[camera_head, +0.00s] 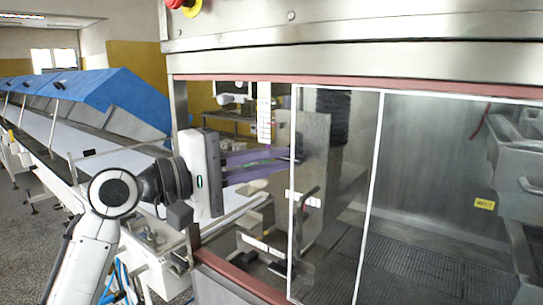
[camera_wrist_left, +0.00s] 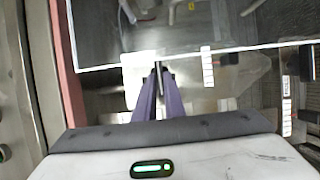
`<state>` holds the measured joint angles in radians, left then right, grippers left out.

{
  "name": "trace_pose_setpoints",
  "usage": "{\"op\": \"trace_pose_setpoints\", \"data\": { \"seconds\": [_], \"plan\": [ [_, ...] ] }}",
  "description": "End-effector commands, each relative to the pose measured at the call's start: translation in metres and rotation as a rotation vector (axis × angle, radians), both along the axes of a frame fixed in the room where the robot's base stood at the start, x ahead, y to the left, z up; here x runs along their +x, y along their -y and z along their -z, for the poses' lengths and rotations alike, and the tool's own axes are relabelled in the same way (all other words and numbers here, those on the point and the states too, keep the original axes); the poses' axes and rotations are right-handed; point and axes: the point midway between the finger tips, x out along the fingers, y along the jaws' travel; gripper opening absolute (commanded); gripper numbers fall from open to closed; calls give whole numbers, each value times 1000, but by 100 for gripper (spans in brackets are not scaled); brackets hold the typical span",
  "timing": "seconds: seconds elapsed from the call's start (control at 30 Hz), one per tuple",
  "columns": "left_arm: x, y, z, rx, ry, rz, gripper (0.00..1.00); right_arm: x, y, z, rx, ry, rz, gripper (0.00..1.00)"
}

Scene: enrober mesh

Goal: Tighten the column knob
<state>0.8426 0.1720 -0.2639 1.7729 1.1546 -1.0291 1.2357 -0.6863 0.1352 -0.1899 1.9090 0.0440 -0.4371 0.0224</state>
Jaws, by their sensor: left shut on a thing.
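My left gripper (camera_head: 294,154) reaches from the left into the machine's opening, its purple fingers pointing right. It also shows in the left wrist view (camera_wrist_left: 159,76), with the fingers converging on a small dark, rod-like piece, which I take for the column knob (camera_wrist_left: 158,66). The gripper is shut on this piece. The fingers and their tips hide most of the knob, so its turn and tightness cannot be told. A grey metal plate (camera_head: 316,130) stands just beyond the fingertips in the head view. My right gripper is not in view.
A white-edged clear panel (camera_head: 338,225) stands close to the fingertips. A reddish strip (camera_head: 400,85) and steel post (camera_head: 180,105) frame the opening. A white scale strip (camera_head: 264,113) hangs above the fingers. A blue-covered conveyor (camera_head: 115,95) runs at left.

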Motion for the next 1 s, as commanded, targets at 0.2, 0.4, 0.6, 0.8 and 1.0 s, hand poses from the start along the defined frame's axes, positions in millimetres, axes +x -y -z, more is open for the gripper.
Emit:
{"op": "trace_pose_setpoints", "data": {
  "seconds": [0.2,0.4,0.6,0.8,1.0],
  "plan": [
    [0,0,0,23,16,0,0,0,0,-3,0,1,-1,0],
    [0,0,0,23,17,0,0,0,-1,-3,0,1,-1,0],
    [0,0,0,23,17,0,17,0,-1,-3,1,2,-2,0],
    [0,0,0,22,16,0,17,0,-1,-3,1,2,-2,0],
    [-4,-8,1,22,16,-3,17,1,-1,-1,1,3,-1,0]
  ]
}}
